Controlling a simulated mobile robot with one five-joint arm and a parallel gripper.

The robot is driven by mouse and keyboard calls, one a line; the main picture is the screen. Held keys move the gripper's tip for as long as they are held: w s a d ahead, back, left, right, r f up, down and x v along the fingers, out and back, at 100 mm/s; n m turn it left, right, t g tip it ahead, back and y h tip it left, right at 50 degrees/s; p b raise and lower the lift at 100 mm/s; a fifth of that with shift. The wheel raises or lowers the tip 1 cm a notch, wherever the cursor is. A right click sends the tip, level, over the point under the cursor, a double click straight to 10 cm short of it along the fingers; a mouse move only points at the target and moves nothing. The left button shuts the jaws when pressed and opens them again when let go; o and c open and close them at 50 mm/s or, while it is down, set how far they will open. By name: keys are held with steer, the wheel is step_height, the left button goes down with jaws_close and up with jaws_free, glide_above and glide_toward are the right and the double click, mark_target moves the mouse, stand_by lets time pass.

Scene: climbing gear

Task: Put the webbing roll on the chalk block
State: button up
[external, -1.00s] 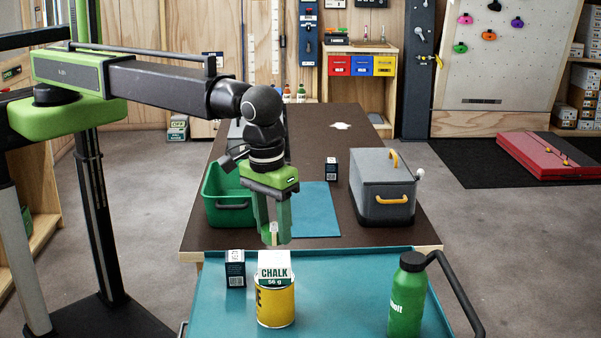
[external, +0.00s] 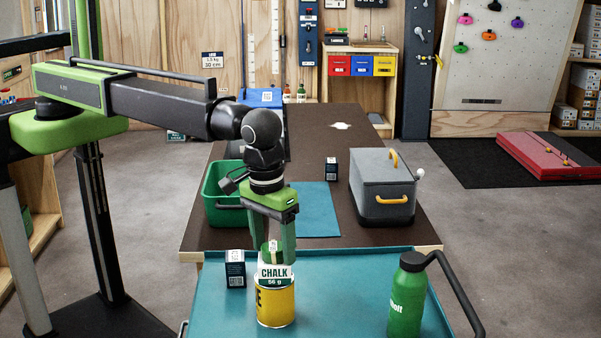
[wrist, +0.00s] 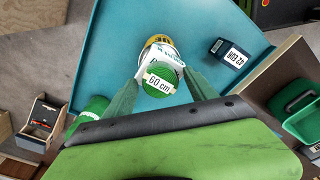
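The webbing roll (wrist: 158,80) is small and green with a white "60 cm" label. It sits between the fingertips of my gripper (wrist: 161,77) in the wrist view, and my gripper looks shut on it. In the external view the roll (external: 272,247) is just above or touching the top of the white and green chalk block (external: 275,273); I cannot tell which. The fingers of my gripper (external: 273,250) point down on either side of the roll. The chalk block rests on a yellow tin (external: 276,306). In the wrist view the roll hides part of the block.
The tin stands on a teal tray-topped cart (external: 335,290). A small dark box (external: 235,268) is left of it and a green bottle (external: 406,300) is right. Behind, a dark table (external: 320,150) holds a green bin (external: 226,190) and a grey case (external: 383,185).

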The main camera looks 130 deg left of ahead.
mark_target(269, 248)
step_height(269, 248, up, 12)
steer(key=r+p, duration=0.1)
steer(key=p, duration=1.2)
steer(key=s+d+m, duration=0.3)
steer(key=s+m, duration=0.6)
steer(key=s, duration=0.7)
steer(key=s+d+m+h, duration=0.1)
steer(key=s+d+m, duration=0.2)
steer(key=s+m, duration=0.6)
steer(key=s, duration=0.8)
steer(key=shift+s+d+f+b, duration=0.3)
steer(key=shift+d+f+b, duration=0.05)
steer(key=shift+f, duration=0.05)
step_height(269, 248, down, 16)
steer(key=b, duration=1.6)
steer(key=shift+f, duration=0.15)
